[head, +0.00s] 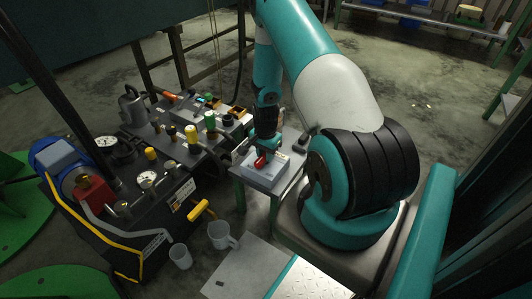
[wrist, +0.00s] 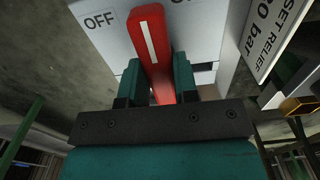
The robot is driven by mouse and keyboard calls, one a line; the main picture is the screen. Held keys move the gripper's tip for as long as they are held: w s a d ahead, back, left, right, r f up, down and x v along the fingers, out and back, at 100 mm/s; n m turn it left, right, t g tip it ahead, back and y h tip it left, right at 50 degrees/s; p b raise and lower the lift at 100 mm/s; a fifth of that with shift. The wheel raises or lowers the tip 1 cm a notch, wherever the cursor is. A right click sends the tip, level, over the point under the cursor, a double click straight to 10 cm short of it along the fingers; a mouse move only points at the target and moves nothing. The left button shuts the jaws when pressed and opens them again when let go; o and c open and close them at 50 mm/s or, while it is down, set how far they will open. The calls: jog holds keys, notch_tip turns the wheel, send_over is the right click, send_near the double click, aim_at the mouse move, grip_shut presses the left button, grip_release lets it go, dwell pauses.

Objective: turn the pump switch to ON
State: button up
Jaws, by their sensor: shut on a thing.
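The pump switch's red handle (wrist: 149,40) has a white stripe along it. It stands between the OFF label at its left and a second label, cut off by the top edge, at its upper right. Its tip leans slightly left in the wrist view. My gripper (wrist: 157,70) has its two teal fingers on either side of the handle, shut on it. In the head view the red handle (head: 260,162) shows below my gripper (head: 266,148), on a light grey switch box (head: 264,178). The handle's lower end is partly hidden by the gripper.
The box sits on a small grey stand (head: 290,178). Left of it is a dark machine with gauges, knobs and a yellow handle (head: 201,209). A clear jug (head: 221,236) and a cup (head: 180,256) stand in front. A relief-setting sign (wrist: 272,38) is at right.

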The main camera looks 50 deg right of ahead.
jog(key=o, duration=0.9)
jog(key=shift+r, duration=0.1)
notch_tip(320, 180, up, 17)
jog(key=p, duration=0.5)
jog(key=shift+r, duration=0.15)
